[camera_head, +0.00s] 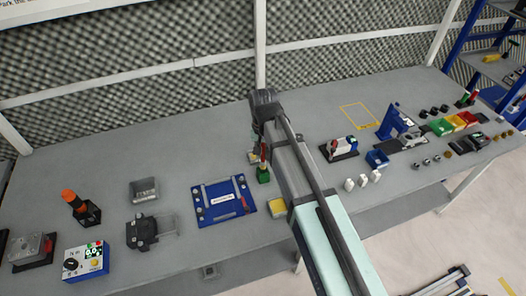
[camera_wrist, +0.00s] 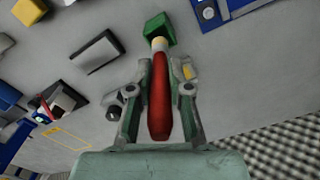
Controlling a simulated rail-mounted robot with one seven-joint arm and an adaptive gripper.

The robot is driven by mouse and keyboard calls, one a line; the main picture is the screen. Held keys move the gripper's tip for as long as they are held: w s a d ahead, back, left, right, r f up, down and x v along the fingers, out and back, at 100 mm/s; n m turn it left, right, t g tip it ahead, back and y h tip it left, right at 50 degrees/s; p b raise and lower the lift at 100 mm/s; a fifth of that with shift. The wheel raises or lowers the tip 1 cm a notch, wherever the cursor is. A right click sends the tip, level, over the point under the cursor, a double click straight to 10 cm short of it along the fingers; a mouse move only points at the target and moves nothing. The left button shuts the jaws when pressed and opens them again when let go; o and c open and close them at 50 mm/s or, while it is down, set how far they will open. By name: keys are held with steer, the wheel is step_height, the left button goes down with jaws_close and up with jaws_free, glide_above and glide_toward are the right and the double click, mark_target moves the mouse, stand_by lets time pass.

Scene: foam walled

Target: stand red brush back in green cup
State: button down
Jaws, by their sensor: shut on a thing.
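The red brush (camera_wrist: 159,95) is held between the two fingers of my gripper (camera_wrist: 158,92), with its pale end toward the green cup (camera_wrist: 160,28). In the head view the green cup (camera_head: 263,175) stands on the bench just right of a blue board. The red brush (camera_head: 263,150) shows upright directly above the cup, below my gripper (camera_head: 262,138). The brush's lower end meets the cup's outline in both views. I cannot tell whether it is inside the mouth or just above it.
The blue board (camera_head: 225,214) lies left of the cup. A yellow-topped block (camera_head: 277,207) is nearer the front edge. Right of my arm are a red-and-white device (camera_head: 341,148), a blue bin (camera_head: 377,159) and small white pieces (camera_head: 362,180).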

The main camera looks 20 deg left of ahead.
mark_target(263, 161)
steer(key=shift+f+b, duration=1.55)
steer(key=shift+f, duration=1.9)
steer(key=c, duration=1)
jaws_free()
step_height(263, 161, up, 12)
steer(key=shift+r, duration=0.1)
